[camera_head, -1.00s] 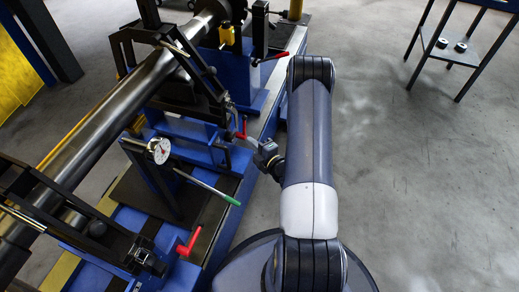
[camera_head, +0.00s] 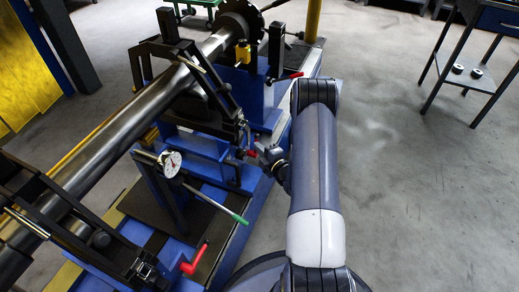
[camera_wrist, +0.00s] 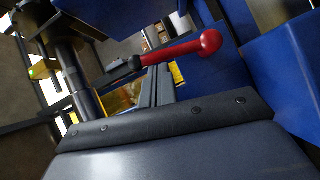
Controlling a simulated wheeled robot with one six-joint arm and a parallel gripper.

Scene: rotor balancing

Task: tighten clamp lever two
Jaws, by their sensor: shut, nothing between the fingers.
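Several lever handles show on the blue machine; no number marks which is lever two. A red lever (camera_head: 250,153) sits midway along the machine, at the end of a black clamp frame. My gripper (camera_head: 259,149) is beside this lever, on its right, small and partly dark in the head view. Its fingers are shut and empty. In the wrist view a red lever with a round knob (camera_wrist: 208,42) lies crosswise above the grey plate that fills the bottom. Whether my gripper touches the lever cannot be told. Another red lever (camera_head: 194,262) is at the front.
A steel shaft (camera_head: 105,145) runs diagonally through black clamp frames. A dial gauge (camera_head: 172,163) and a green-tipped lever (camera_head: 237,217) stand near my gripper. A third red lever (camera_head: 296,75) is farther back. Floor is open on the right, before a small table (camera_head: 466,82).

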